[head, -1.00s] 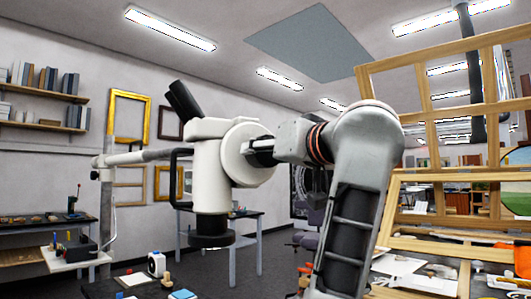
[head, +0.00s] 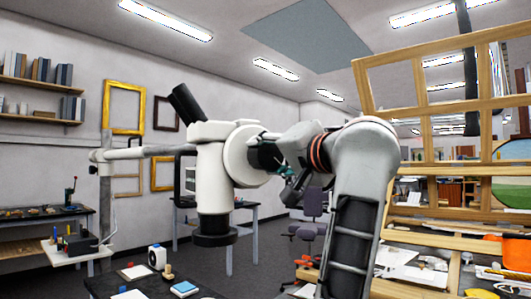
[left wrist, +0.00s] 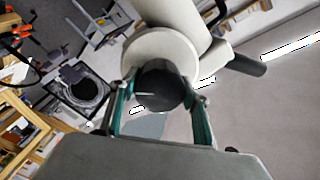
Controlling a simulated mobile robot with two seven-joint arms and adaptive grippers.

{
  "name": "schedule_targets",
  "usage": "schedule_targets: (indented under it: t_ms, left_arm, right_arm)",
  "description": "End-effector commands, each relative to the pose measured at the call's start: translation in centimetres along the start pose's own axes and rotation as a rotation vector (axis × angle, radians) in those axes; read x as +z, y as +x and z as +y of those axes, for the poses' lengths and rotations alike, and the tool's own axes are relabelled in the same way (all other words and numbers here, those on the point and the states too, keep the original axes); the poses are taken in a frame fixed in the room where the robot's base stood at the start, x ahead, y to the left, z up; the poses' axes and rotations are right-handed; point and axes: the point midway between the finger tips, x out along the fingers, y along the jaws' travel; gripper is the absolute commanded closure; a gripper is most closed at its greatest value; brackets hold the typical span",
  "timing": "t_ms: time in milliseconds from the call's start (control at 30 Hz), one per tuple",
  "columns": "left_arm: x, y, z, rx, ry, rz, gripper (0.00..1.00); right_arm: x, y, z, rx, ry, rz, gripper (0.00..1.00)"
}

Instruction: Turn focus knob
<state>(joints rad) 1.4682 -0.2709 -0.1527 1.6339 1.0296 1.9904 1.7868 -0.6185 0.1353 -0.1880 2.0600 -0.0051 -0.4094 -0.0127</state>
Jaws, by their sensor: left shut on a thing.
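The white microscope (head: 210,165) hangs on a horizontal boom, with a dark eyepiece tube at its top and a black lens ring below. A round white housing (head: 238,155) bulges from its right side. In the left wrist view the dark round focus knob (left wrist: 160,88) sits in front of the white housing. The teal-padded fingers of my left gripper (left wrist: 161,98) are on either side of it, shut on it. My right gripper is not in view.
Wooden frames (head: 440,110) rise close to my arm on the right. An office chair (head: 308,232) is behind.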

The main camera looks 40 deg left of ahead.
Motion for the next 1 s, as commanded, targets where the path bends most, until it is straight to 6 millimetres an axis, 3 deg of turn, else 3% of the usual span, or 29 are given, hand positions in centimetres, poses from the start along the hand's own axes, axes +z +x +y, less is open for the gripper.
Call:
schedule_targets:
  t_ms: [633, 667, 700, 733, 1000]
  left_arm:
    - [0.02, 0.02, -0.09, -0.002, 0.061, 0.000, 0.75]
    - [0.02, 0.02, -0.09, -0.003, 0.060, 0.000, 0.51]
    - [0.02, 0.02, -0.09, -0.002, 0.060, 0.000, 0.41]
    - [0.02, 0.02, -0.08, -0.002, 0.060, 0.000, 0.37]
    - [0.01, 0.01, -0.06, -0.001, 0.060, 0.000, 0.37]
  right_arm:
    - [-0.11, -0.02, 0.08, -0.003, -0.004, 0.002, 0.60]
    - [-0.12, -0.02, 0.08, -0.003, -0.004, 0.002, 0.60]
    - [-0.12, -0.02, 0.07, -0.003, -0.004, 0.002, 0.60]
    - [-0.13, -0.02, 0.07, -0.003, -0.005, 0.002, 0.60]
    - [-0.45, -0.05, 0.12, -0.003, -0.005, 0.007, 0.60]
